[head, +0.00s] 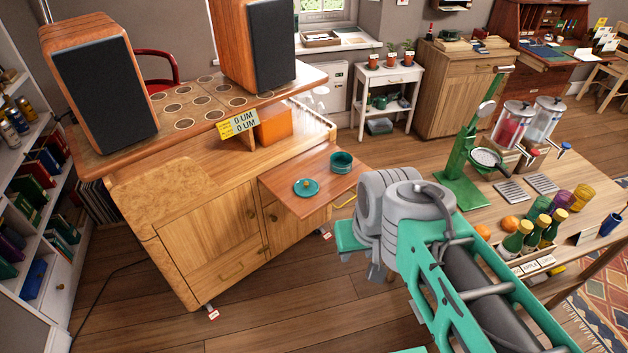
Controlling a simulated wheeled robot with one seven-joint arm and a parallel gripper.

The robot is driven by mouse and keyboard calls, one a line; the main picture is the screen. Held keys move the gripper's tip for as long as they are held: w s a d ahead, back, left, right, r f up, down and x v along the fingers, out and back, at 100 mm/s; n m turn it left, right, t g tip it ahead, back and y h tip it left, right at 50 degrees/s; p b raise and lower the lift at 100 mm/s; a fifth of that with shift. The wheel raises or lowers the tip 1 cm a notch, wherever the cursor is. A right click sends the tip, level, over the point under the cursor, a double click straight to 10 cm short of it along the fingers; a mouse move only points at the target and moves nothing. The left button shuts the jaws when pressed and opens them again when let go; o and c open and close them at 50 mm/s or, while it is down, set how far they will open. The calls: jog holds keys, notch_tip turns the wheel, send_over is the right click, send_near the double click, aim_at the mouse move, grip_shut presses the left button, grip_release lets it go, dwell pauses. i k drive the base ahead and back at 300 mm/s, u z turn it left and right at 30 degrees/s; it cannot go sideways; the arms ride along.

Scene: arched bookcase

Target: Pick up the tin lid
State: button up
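The tin lid (306,187), a small round teal disc with a knob, lies flat on the wooden pull-out board (290,201) of the cabinet. A teal tin (341,163), round and open-looking, stands behind it to the right on the same board. My gripper (370,268) is at the end of my teal and grey arm, right of the board and nearer the camera, apart from the lid. Its fingers are mostly hidden by the wrist, so I cannot see whether it is open or shut.
Two large speakers (103,85) stand on the tiled cabinet top above the board. At right, a table holds bottles (518,236), drink dispensers (512,125) and a green press (465,150). Floor in front is clear.

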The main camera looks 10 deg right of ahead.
aim_at(305, 187)
jog(key=i, duration=1.55)
jog(key=u, duration=2.8)
